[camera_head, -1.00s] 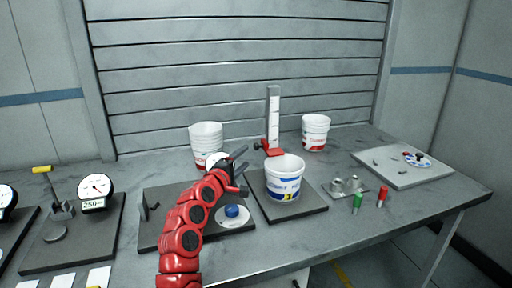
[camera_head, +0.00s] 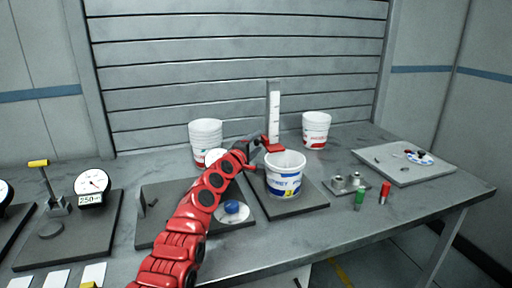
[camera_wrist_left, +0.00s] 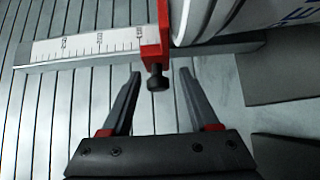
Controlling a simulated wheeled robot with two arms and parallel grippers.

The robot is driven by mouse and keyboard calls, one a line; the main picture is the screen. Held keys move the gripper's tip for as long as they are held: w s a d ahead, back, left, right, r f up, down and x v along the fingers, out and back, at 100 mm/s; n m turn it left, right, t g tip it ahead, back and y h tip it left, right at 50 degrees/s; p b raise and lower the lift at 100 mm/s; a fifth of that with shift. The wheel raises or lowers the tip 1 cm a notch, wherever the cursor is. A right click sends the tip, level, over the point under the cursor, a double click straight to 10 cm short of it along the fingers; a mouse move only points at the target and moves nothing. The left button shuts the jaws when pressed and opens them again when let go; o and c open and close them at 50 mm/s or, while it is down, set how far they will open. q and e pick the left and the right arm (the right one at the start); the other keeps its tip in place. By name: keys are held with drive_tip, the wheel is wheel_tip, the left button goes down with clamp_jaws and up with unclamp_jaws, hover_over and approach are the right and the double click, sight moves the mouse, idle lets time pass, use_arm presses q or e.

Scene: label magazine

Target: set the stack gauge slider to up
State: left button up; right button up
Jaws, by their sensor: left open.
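The stack gauge is an upright post with a white scale (camera_head: 274,104) behind the white bucket (camera_head: 285,174). Its red slider (camera_head: 273,147) sits low on the post, near bucket-rim height. In the left wrist view the red slider (camera_wrist_left: 155,36) has a dark knob (camera_wrist_left: 157,81) facing my left gripper (camera_wrist_left: 157,78). The two fingers are open, one on each side of the knob, with a gap to each. In the head view my left gripper (camera_head: 258,148) is just left of the slider and partly blends with it. My right gripper is not in view.
The bucket stands on a dark mat (camera_head: 301,205) close in front of the gauge. Stacked buckets (camera_head: 206,140) are behind left and another stack (camera_head: 316,130) behind right. The post above the slider is clear.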

use_arm(q)
drive_tip(key=shift+w, duration=0.1)
drive_tip(key=shift+r, duration=0.1)
clamp_jaws()
idle(1.4)
